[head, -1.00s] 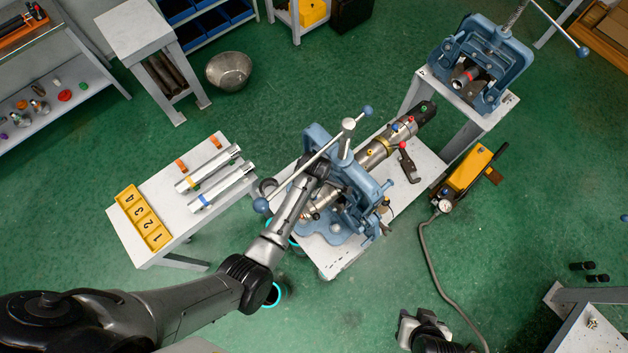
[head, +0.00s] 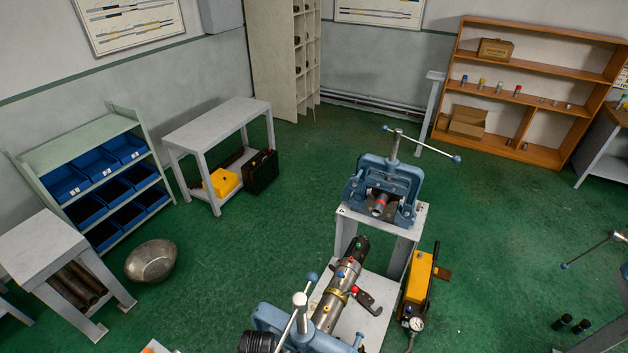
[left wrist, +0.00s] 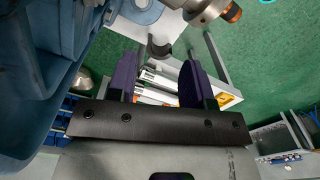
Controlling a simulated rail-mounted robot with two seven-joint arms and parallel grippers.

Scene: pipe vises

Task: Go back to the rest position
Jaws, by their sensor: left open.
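My left gripper (left wrist: 158,72) shows in the left wrist view with its two dark fingers apart and nothing held between them. A blue vise (left wrist: 30,90) stands close on the left of that view, and a metal pipe end (left wrist: 205,10) with a copper-coloured tip is at the top. In the head view the near blue vise (head: 268,318) is cut by the bottom edge. The long metal pipe assembly (head: 331,302) extends from it towards the far blue vise (head: 385,185). My right gripper is in neither current view.
A yellow pump (head: 418,278) with a gauge stands right of the pipe bench. A metal bowl (head: 151,262) sits on the green floor at left. Beyond the gripper fingers, silver tubes lie near a yellow tray (left wrist: 229,100). Open floor lies between the bowl and vises.

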